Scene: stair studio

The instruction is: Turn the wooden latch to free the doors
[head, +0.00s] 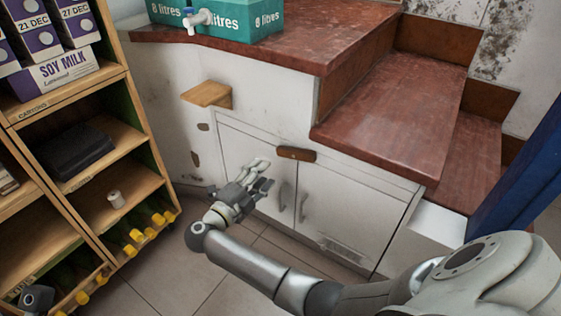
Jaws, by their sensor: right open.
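The brown wooden latch (296,153) lies roughly level across the top of the seam between two white cabinet doors, overlapping both. The left door (232,143) and the right door (350,205) look shut, each with a slim upright metal handle near the seam. My right gripper (266,174) is open and empty, in front of the left door, below and left of the latch. It looks apart from the latch. It covers part of the left door. My left gripper is not clearly in view.
Red-topped steps (395,120) rise above the cabinet. A wooden ledge (207,94) juts out to its upper left. A shelf unit (140,115) with cartons and yellow-capped bottles stands at left. A blue post (520,180) is at right. Tiled floor is open in front.

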